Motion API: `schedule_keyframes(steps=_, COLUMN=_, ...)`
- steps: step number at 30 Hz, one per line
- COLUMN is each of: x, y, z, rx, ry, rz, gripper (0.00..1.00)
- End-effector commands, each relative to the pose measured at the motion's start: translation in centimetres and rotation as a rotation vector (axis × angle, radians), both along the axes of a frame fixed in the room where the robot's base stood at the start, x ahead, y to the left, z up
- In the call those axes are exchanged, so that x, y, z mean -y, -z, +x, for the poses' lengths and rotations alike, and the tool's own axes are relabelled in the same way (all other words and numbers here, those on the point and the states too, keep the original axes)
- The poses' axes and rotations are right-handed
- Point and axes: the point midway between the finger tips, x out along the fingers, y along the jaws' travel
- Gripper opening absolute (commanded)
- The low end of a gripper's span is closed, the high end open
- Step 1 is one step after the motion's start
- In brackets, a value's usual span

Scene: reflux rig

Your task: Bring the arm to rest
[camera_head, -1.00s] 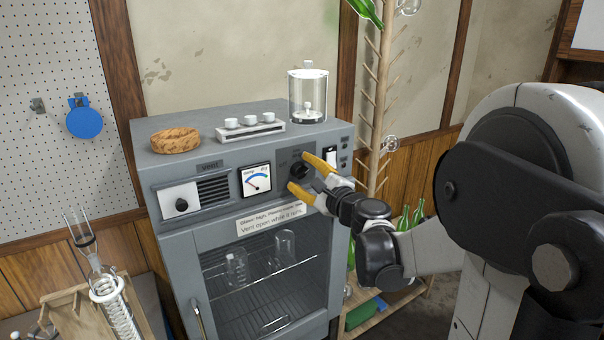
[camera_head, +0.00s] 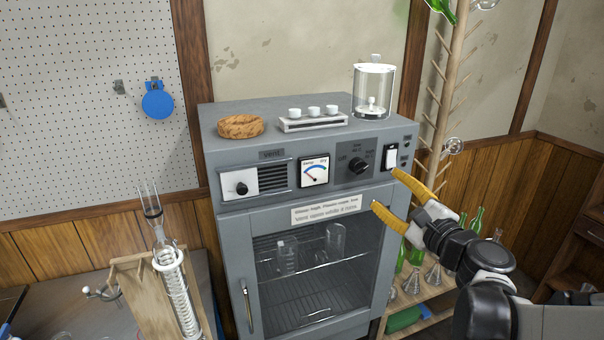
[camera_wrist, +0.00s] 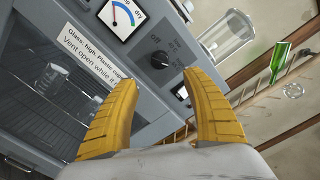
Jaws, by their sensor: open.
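My gripper (camera_head: 384,189) has yellow fingers spread apart with nothing between them. In the head view it hangs in front of the right side of the grey drying oven (camera_head: 228,160), below and right of the black dial (camera_head: 358,165). It looks apart from the dial. In the wrist view the two fingers (camera_wrist: 158,88) point toward the oven's panel, with the dial (camera_wrist: 161,60) showing beyond the gap between them. My arm reaches in from the lower right of the head view.
A glass jar (camera_head: 373,92), a white rack (camera_head: 313,122) and a cork ring (camera_head: 240,126) stand on the oven. A wooden peg rack (camera_head: 447,100) and a low shelf with green bottles (camera_head: 475,219) stand at right. A glass condenser (camera_head: 176,290) stands at left.

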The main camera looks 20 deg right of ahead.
Motion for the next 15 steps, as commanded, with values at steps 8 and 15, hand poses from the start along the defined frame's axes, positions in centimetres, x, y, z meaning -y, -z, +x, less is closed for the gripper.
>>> schedule_keyframes(steps=8, x=-3.3, y=1.3, z=0.3, rx=-0.065, ry=-0.069, rz=-0.12, gripper=0.57)
schedule_keyframes(steps=15, x=-16.9, y=9.3, z=-4.1, rx=-0.343, ry=-0.479, rz=-0.853, gripper=0.57)
